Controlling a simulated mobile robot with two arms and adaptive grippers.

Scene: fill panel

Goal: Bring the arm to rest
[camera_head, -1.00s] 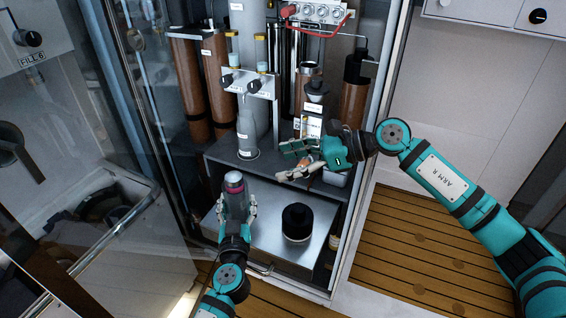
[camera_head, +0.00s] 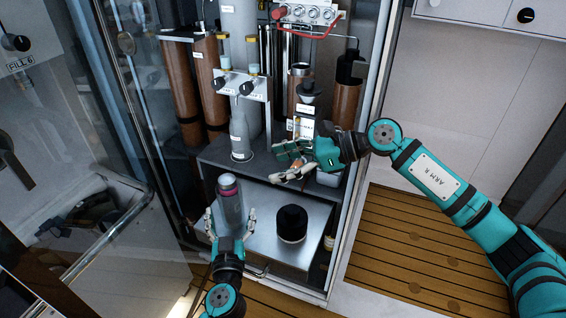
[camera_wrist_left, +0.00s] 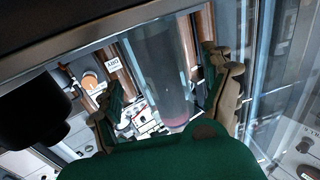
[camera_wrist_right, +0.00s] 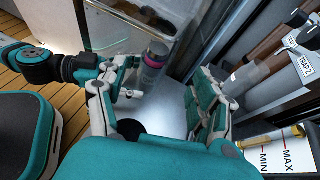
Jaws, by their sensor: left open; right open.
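My left gripper (camera_head: 231,222) is open, with its fingers spread on both sides of a grey cylinder (camera_head: 231,205) with a pink band near its top. The cylinder stands upright on the lower metal shelf. In the left wrist view the cylinder (camera_wrist_left: 162,70) lies between the two fingers (camera_wrist_left: 165,105), with gaps beside it. My right gripper (camera_head: 283,162) is open and empty, in front of the upper shelf's right part. In the right wrist view its fingers (camera_wrist_right: 155,105) are apart with nothing between them; the cylinder (camera_wrist_right: 154,68) shows beyond.
A black-capped vessel (camera_head: 292,223) stands on the lower metal shelf (camera_head: 270,250), right of the cylinder. A grey bottle (camera_head: 240,138) stands on the upper shelf, near brown columns (camera_head: 210,85). An open glass door (camera_head: 100,150) is at left. Free floor (camera_head: 410,250) lies right.

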